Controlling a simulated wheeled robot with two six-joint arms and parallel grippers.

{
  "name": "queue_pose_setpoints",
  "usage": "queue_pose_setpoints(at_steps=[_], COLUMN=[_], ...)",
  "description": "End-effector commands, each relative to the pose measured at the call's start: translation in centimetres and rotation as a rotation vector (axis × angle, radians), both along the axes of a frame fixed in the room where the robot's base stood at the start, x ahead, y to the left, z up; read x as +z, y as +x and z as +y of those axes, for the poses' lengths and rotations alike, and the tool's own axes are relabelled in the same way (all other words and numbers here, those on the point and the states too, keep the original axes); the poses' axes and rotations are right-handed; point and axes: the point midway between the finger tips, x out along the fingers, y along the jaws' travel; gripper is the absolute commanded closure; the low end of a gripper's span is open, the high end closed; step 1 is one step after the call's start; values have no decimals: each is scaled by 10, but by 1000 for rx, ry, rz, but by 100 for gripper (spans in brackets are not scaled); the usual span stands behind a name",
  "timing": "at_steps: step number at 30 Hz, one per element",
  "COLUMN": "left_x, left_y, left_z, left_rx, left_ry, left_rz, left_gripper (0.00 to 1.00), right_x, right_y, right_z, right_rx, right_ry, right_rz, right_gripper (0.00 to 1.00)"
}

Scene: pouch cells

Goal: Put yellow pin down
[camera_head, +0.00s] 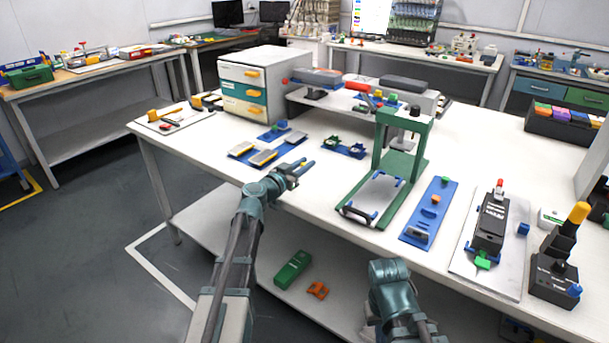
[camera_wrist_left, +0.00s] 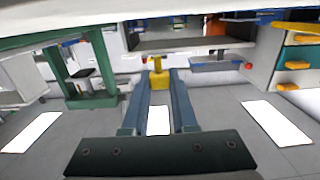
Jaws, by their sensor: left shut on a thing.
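My left gripper (camera_head: 303,168) is over the front part of the white worktable, to the right of the blue trays. In the left wrist view, its two blue-grey fingers (camera_wrist_left: 158,92) are shut on a yellow pin (camera_wrist_left: 157,76). The pin has a wider yellow block between the fingers and a narrower stem and head beyond them. In the head view I cannot make out the pin at the fingertips. My right arm shows at the bottom of the head view, but I see no right fingers.
A green press frame (camera_head: 385,150) stands right of the left gripper. A blue plate (camera_head: 428,220) and a black device (camera_head: 490,222) lie further right. Blue trays with flat cells (camera_head: 262,157) lie to the left. A drawer cabinet (camera_head: 262,65) stands behind. Bare tabletop lies around the gripper.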

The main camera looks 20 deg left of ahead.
Motion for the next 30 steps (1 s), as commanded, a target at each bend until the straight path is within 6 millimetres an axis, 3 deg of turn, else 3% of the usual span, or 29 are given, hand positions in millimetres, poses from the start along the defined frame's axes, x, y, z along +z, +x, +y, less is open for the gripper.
queue_pose_setpoints(at_steps=[11, 24, 25, 30], left_x=[-36, -40, -39, -38], left_y=[0, 0, 0, 0], left_z=[0, 0, 0, 0], left_rx=[1, 1, 1, 1], left_ry=[0, 0, 0, 0], left_rz=[0, 0, 0, 0], left_gripper=[100, 100, 71, 44], right_x=[-36, -40, -39, -38], right_y=[0, 0, 0, 0], right_z=[0, 0, 0, 0], right_rx=[0, 0, 0, 0], right_ry=[0, 0, 0, 0], right_rz=[0, 0, 0, 0], right_gripper=[100, 100, 100, 100])
